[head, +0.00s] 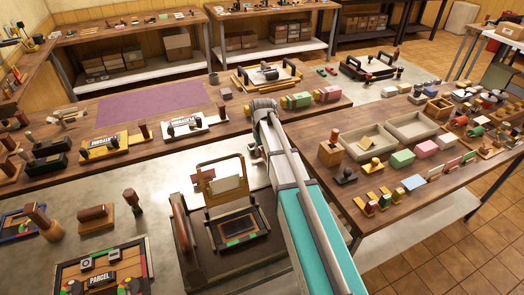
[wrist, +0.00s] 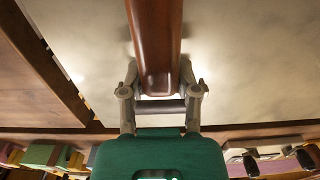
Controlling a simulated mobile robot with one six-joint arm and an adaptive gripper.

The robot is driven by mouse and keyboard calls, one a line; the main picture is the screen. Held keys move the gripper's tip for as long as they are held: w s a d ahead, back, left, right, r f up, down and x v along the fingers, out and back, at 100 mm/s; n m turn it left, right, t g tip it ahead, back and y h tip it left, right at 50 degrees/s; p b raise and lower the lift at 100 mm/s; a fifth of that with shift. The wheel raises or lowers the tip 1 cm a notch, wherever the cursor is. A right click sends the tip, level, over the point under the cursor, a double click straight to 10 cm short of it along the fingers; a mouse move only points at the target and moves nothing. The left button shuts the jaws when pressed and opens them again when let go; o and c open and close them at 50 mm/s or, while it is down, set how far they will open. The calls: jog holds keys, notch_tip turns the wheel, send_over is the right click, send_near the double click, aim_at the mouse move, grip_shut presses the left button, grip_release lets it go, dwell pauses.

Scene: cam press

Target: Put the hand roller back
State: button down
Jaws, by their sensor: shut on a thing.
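In the wrist view my gripper (wrist: 160,78) is shut on a red-brown wooden handle (wrist: 155,35), apparently the hand roller's. The handle runs up out of the picture, and its roller end does not show. A grey surface lies behind it. In the head view my arm reaches from the lower right towards the back bench, and it hides the gripper and the held thing. A wood-edged tray (head: 241,84) with a dark cylinder on it stands on that bench beyond the arm. A black tray (head: 381,74) stands on a grey table further right.
The press (head: 213,240), with its hinged frame raised, stands just left of my arm. Stamps and a parcel board (head: 72,272) lie on the left front table. The right table (head: 335,193) is crowded with small blocks and grey bins (head: 410,128). A purple mat (head: 150,101) is clear.

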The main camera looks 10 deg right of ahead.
aim_at(262, 147)
jog(key=shift+f, duration=0.15)
jog(key=shift+c, duration=1.7)
grip_release()
jog(key=shift+r, duration=0.25)
notch_tip(262, 147, up, 12)
jog(key=p, duration=1.2)
jog(key=shift+w, duration=0.15)
jog(key=shift+f, duration=0.1)
jog(key=s+m, duration=0.2)
jog(key=s, duration=2)
jog(key=shift+s+d, duration=0.15)
jog(key=shift+d, duration=0.1)
